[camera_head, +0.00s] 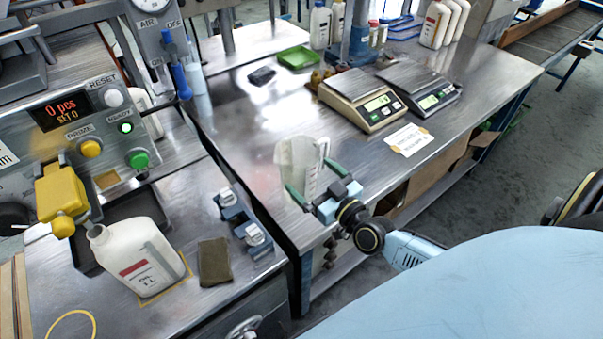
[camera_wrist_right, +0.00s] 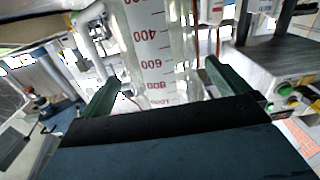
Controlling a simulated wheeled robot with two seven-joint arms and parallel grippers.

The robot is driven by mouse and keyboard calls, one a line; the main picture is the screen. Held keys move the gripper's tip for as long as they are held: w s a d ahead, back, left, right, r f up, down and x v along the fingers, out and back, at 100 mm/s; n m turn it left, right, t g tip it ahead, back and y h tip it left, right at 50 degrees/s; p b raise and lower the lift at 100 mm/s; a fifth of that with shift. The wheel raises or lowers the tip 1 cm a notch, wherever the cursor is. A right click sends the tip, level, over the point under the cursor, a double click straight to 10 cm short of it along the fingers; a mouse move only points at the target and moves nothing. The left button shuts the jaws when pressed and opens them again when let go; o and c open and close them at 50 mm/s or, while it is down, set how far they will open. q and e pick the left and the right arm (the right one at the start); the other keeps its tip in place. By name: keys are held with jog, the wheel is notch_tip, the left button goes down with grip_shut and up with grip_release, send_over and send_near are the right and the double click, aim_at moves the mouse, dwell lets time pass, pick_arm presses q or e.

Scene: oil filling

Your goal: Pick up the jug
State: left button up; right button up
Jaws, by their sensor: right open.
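The jug (camera_head: 296,160) is a translucent, whitish measuring jug with a graduated scale, upright near the corner of the right-hand metal table. In the right wrist view the jug (camera_wrist_right: 148,40) fills the upper middle, with red numbers on its wall. My right gripper (camera_head: 308,175) has green fingers, one on each side of the jug. It is open, and these fingers also show in the wrist view (camera_wrist_right: 160,78). Whether either finger touches the jug is not clear. The jug's base is partly hidden by the gripper. My left gripper is not in view.
A white bottle (camera_head: 138,258) stands under the yellow nozzle (camera_head: 62,200) of the filling machine at left. A brown cloth (camera_head: 214,262) lies beside it. Two scales (camera_head: 362,98) (camera_head: 420,85) and a green tray (camera_head: 299,58) are farther back. The table between jug and scales is mostly clear.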

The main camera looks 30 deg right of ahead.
jog(key=w, duration=0.4)
jog(key=shift+w+a, duration=0.2)
jog(key=shift+w, duration=0.05)
jog(key=c, duration=0.7)
jog(key=shift+r+p, duration=2.25)
jog(key=shift+r, duration=2.8)
